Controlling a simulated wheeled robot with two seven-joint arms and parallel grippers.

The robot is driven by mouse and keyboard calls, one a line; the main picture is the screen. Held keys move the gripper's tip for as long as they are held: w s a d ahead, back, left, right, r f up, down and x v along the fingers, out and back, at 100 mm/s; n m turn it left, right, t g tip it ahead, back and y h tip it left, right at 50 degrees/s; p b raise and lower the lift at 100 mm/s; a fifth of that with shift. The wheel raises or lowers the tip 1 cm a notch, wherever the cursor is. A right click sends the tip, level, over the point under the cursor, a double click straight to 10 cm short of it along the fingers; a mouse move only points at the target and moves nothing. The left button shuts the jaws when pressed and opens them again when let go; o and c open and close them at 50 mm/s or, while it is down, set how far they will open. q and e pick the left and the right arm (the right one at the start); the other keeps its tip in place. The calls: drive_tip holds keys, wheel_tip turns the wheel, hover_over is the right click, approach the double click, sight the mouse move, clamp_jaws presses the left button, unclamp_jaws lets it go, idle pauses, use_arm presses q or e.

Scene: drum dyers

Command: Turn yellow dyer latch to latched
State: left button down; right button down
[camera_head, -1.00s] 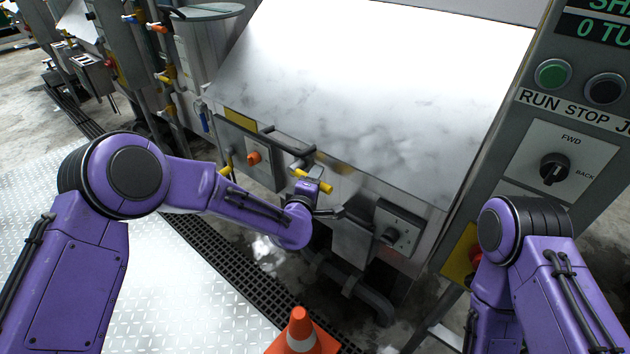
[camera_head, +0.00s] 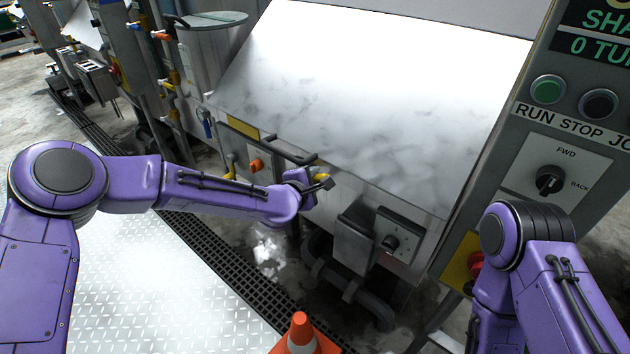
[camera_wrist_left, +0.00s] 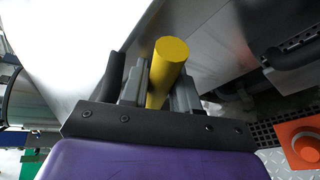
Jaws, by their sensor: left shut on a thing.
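The yellow latch handle (camera_head: 322,177) sits on the front of the dyer, just below the lower edge of the big pale sloped cover (camera_head: 370,95). My left gripper (camera_head: 318,186) is at the handle and partly hides it. In the left wrist view the yellow round bar (camera_wrist_left: 169,62) stands between the two grey fingers of my left gripper (camera_wrist_left: 160,90), which are shut on it. The latch's pivot is hidden, so I cannot tell its exact angle. My right arm shows at the lower right, but its gripper is out of view.
A dark bar handle (camera_head: 285,153) and an orange knob (camera_head: 256,165) are left of the latch. A grey box with a black knob (camera_head: 390,243) is to its right. A control panel (camera_head: 560,150) stands at the right. An orange cone (camera_head: 301,335) is below.

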use_arm(q)
drive_tip(key=c, duration=0.9)
unclamp_jaws()
drive_tip(key=shift+d+f+m, duration=0.1)
drive_tip(key=shift+f+m, duration=0.2)
drive_tip(key=shift+f, duration=0.05)
drive_tip(key=s+a+f+m+t+y+b, duration=0.1)
drive_tip(key=s+a+m+t+b, duration=0.2)
drive_tip(key=s, duration=0.7)
drive_tip(key=s+a+f+m+g+y, duration=0.1)
drive_tip(key=s+a+f+g, duration=0.1)
drive_tip(key=s+a+f, duration=0.2)
drive_tip(key=s+a+f+m+g+y, duration=0.2)
drive_tip(key=s+a+f, duration=0.3)
drive_tip(key=s+f, duration=0.4)
drive_tip(key=s+a+f+m+g+y, duration=0.2)
drive_tip(key=s+a+f+g, duration=0.2)
drive_tip(key=f, duration=0.6)
drive_tip(key=shift+s+a, duration=0.35)
drive_tip(key=shift+s, duration=0.25)
drive_tip(key=shift+s+a, duration=0.3)
drive_tip(key=shift+s, duration=0.25)
